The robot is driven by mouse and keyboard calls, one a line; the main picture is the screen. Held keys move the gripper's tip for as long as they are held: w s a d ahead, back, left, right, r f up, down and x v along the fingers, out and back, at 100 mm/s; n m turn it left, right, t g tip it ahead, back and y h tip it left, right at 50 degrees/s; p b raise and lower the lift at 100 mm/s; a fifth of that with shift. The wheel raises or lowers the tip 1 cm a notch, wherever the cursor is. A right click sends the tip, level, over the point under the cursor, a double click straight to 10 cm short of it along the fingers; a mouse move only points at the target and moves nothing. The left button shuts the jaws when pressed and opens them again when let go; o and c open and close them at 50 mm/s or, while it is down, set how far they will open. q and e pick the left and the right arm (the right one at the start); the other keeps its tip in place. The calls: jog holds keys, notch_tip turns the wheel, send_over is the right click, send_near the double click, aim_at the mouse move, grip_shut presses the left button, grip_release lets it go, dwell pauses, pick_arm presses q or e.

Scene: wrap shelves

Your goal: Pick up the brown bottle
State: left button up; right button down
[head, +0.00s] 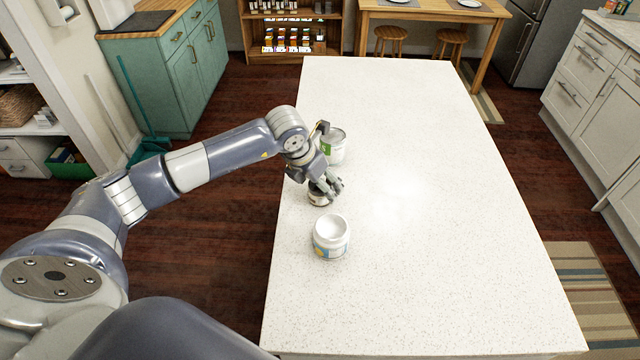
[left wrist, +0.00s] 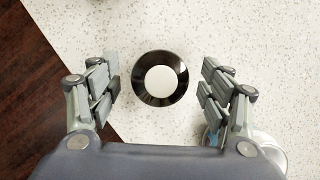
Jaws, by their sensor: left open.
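The brown bottle (left wrist: 142,92) shows from above in the left wrist view as a dark brown, glossy ring around a round white top. In the head view (head: 317,198) it stands on the white counter, partly hidden by my gripper. My left gripper (head: 330,186) is open and just above it. In the left wrist view its fingers (left wrist: 159,84) are on either side of the bottle, with a visible gap on both sides. My right gripper is in neither view.
A white jar with a blue and yellow label (head: 331,240) stands in front of the bottle, close to it. A jar with a green label (head: 334,150) stands behind my gripper. The speckled white counter (head: 430,200) is clear to the right; its left edge is close.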

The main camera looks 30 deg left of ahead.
pick_arm(q)
jog(key=shift+w+f, duration=0.25)
jog(key=shift+f, duration=0.35)
jog(key=c, duration=1.2)
jog(key=shift+r, duration=0.1)
jog(key=shift+r, duration=0.1)
